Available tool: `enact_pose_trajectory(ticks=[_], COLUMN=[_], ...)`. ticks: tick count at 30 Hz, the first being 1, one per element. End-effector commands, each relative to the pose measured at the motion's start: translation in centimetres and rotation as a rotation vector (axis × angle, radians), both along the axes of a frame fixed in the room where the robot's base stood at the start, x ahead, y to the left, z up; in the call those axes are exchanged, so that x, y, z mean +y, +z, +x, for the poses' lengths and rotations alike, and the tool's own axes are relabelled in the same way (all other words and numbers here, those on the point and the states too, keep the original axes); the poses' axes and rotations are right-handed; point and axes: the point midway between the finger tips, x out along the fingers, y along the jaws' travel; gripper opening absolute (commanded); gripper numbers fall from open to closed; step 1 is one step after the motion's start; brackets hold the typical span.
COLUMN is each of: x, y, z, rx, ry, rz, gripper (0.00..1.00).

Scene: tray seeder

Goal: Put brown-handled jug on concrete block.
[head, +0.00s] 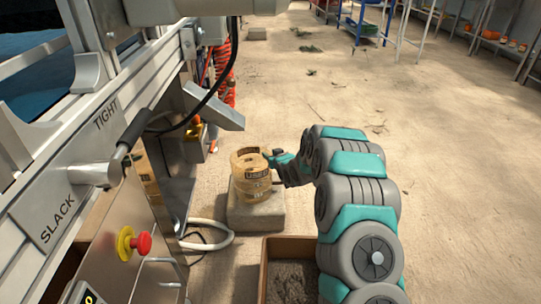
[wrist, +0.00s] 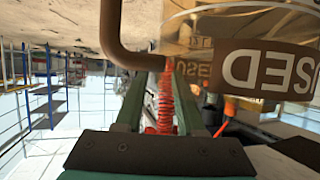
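The jug (head: 250,180) is see-through amber with a dark label band and stands upright on the concrete block (head: 262,217) in the head view. In the wrist view the jug (wrist: 235,35) fills the upper right, its "USED" label upside down. Its brown handle (wrist: 123,45) curves down close to the fingertips. My gripper (head: 272,158) is at the handle side of the jug, near its top. In the wrist view the two fingers of my gripper (wrist: 157,85) stand apart with a clear gap between them. I cannot tell whether they touch the handle.
A wooden box of soil (head: 292,240) is just in front of the block. A metal machine (head: 90,150) with a red button (head: 140,245) stands on the left. A white hose (head: 215,243) lies beside the block. The floor to the right is mostly clear.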

Motion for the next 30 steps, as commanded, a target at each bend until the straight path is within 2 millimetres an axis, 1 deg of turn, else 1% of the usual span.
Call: enact_pose_trajectory(ticks=[9,13,17,21,24,30], x=[0.0,-0.3,-0.8,-1.5,-2.0,-2.9], y=[0.1,0.5,1.4,2.1,3.1,4.1], z=[-0.1,-0.8,-2.3,-4.5,-6.0,-8.8], rx=[0.0,0.002,-0.002,0.004,-0.001,0.001], ry=[0.0,-0.001,-0.001,-0.001,-0.002,-0.002], rz=[0.0,0.001,0.003,0.001,0.002,0.001], gripper=[0.42,0.42,0.42,0.42,0.42,0.42])
